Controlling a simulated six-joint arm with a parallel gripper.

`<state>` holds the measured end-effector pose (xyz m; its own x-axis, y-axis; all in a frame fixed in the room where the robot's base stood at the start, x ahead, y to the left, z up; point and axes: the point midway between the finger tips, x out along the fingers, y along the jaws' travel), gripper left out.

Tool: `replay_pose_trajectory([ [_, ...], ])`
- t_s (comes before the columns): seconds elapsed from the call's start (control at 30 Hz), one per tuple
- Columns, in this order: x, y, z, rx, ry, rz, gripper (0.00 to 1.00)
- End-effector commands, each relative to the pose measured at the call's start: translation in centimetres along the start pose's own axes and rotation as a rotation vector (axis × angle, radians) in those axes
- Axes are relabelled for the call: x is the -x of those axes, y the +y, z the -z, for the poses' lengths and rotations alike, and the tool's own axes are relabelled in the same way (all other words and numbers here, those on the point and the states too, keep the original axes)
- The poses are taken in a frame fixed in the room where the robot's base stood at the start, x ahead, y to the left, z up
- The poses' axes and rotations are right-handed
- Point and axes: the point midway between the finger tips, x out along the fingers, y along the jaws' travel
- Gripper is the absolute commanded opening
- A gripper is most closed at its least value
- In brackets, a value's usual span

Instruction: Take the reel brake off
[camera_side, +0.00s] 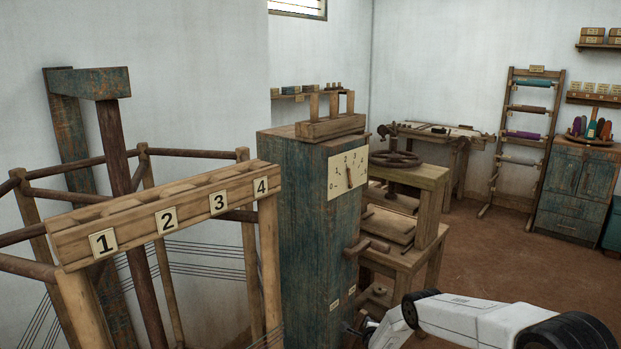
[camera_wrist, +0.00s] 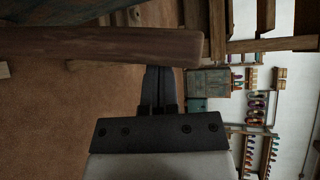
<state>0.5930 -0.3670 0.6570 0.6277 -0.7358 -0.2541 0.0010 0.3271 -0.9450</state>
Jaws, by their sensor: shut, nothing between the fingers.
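A tall teal wooden post (camera_side: 300,200) stands mid-picture in the side view, with a numbered dial plate (camera_side: 347,172) and a dark pointer on its face. A short wooden lever (camera_side: 372,243) sticks out below the dial; I cannot tell for certain that it is the reel brake. My gripper (camera_side: 354,327) is low beside the post, below the lever, and looks empty. In the wrist view its fingers (camera_wrist: 158,86) are shut, their tips close to or behind a thick wooden bar (camera_wrist: 100,46). Contact with the bar is unclear.
A wooden beam numbered 1 to 4 (camera_side: 165,215) and a reel frame with threads stand at left. A bench with a wheel (camera_side: 395,158) is behind the post. A rack (camera_side: 525,135) and cabinet (camera_side: 577,190) stand far right. Brown floor (camera_side: 480,260) is open between.

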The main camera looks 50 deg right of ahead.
Motion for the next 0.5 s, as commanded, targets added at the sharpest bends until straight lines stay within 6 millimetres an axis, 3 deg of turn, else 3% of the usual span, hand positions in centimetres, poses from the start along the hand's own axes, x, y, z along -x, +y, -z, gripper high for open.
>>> replay_pose_trajectory([
  [0.5, 1.6, 0.4, -1.5, 0.08, -0.006, 0.094, 0.0],
])
